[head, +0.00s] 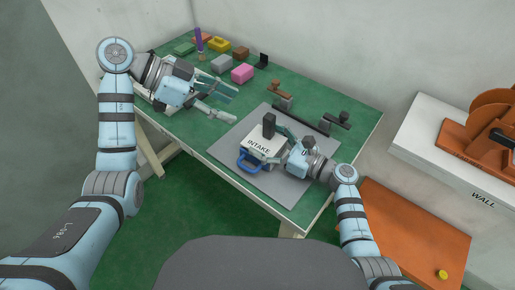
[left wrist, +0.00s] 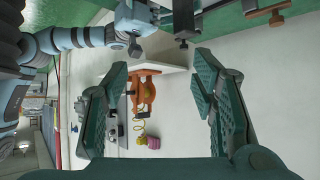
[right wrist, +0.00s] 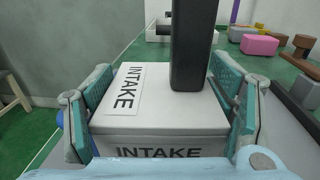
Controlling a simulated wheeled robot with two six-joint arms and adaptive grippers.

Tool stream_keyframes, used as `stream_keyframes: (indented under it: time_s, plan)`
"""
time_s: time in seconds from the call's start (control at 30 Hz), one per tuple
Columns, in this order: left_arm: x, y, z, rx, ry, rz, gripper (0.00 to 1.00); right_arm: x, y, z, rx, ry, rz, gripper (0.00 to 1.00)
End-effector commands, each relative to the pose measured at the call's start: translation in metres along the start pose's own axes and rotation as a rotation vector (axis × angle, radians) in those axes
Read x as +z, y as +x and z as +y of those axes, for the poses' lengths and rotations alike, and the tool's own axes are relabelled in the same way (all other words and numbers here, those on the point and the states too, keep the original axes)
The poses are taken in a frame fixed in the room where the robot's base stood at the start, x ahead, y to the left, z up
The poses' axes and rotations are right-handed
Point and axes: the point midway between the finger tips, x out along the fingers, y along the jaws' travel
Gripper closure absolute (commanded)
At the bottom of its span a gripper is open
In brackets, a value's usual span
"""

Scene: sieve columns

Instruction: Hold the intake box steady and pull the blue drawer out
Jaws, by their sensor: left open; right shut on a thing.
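The white intake box (head: 262,143) stands on a grey mat (head: 283,183) near the table's front edge, with a dark upright post (head: 268,125) on or just behind its top. The blue drawer handle (head: 245,162) sticks out at the box's front left side; a bit of blue also shows at the left in the right wrist view (right wrist: 66,120). My right gripper (head: 276,149) is shut on the intake box, its pads against two opposite sides in the right wrist view (right wrist: 160,110). My left gripper (head: 226,104) is open and empty above the table, left of and behind the box.
Several coloured blocks, including a pink one (head: 242,73) and a yellow one (head: 218,44), lie at the table's back left. Brown and dark bracket pieces (head: 300,120) stand behind the box. A white wall shelf (head: 425,135) carries an orange reel (head: 490,125) at right.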

Motion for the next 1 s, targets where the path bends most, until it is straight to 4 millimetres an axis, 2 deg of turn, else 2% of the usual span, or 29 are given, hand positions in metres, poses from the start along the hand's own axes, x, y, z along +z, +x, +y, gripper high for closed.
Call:
stream_keyframes:
  time_s: [0.07, 0.2, 0.3, 0.43, 0.53, 0.63, 0.77, 0.87, 1.0]
  plan:
    - [0.011, 0.022, 0.010, 0.006, 0.023, 0.079, 0.36, 0.000, 0.000, 0.000, 0.000, 0.001, 0.000, 0.64]
    - [0.034, 0.071, 0.045, -0.058, 0.078, 0.353, 0.36, 0.000, 0.000, 0.000, 0.000, 0.001, 0.000, 0.64]
    - [0.056, 0.089, 0.076, -0.208, 0.054, 0.558, 0.36, -0.001, 0.000, 0.000, 0.000, 0.001, 0.001, 0.64]
    - [0.098, 0.087, 0.111, -0.486, -0.065, 0.679, 0.36, -0.001, 0.000, 0.000, 0.000, 0.001, 0.001, 0.64]
    - [0.134, 0.078, 0.132, -0.672, -0.173, 0.663, 0.36, -0.001, 0.000, 0.000, 0.000, 0.001, 0.001, 0.64]
    - [0.162, 0.070, 0.148, -0.789, -0.251, 0.615, 0.36, -0.001, 0.000, 0.000, 0.000, 0.001, 0.001, 0.64]
    - [0.175, 0.068, 0.152, -0.849, -0.291, 0.581, 0.36, 0.000, 0.000, 0.000, 0.000, 0.000, 0.000, 0.64]
    - [0.169, 0.076, 0.139, -0.854, -0.290, 0.580, 0.36, 0.000, 0.000, 0.000, 0.000, 0.000, 0.000, 0.64]
    - [0.156, 0.095, 0.111, -0.852, -0.290, 0.582, 0.36, 0.000, 0.000, 0.000, 0.000, 0.000, 0.000, 0.64]
